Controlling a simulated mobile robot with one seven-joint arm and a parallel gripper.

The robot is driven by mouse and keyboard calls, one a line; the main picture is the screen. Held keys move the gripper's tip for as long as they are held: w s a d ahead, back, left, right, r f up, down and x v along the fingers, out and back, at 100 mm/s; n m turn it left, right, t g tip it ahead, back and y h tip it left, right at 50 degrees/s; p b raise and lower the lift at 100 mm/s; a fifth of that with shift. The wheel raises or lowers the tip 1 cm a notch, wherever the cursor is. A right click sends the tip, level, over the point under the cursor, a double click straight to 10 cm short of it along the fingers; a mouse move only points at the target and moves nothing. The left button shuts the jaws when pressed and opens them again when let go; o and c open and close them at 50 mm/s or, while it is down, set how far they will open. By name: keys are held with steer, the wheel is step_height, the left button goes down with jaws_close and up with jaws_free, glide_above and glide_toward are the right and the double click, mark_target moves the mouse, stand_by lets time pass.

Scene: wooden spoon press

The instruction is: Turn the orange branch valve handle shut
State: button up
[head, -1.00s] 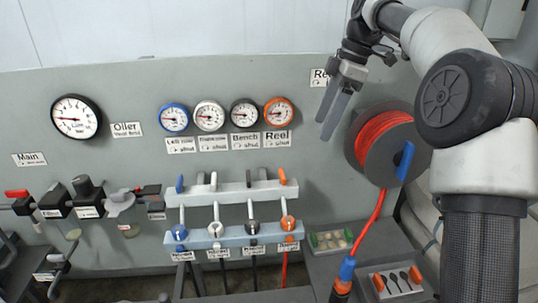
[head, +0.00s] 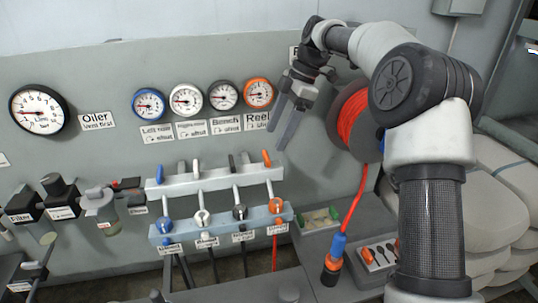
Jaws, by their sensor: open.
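The orange branch valve (head: 277,206) is the rightmost valve on the lower pale blue rail. Its thin stem runs up to an orange tip (head: 267,158) in front of the upper white rail. The handle stands nearly upright, in line with its neighbours. My gripper (head: 287,121) is open and empty, its fingers pointing down. In the picture it is just above and right of the orange tip. It does not appear to touch the handle; the depth gap is hard to judge.
Blue (head: 166,225), white (head: 202,218) and black (head: 239,212) valves stand close by on the left. An orange hose reel (head: 350,117) hangs to the right of the gripper, its hose running down to a blue and orange fitting (head: 335,258). Gauges (head: 258,92) line the panel above.

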mark_target(267, 155)
steer(key=x, duration=0.6)
steer(key=shift+a+f+b, duration=0.15)
steer(key=shift+b, duration=0.2)
steer(key=shift+c, duration=0.2)
steer(key=c, duration=1)
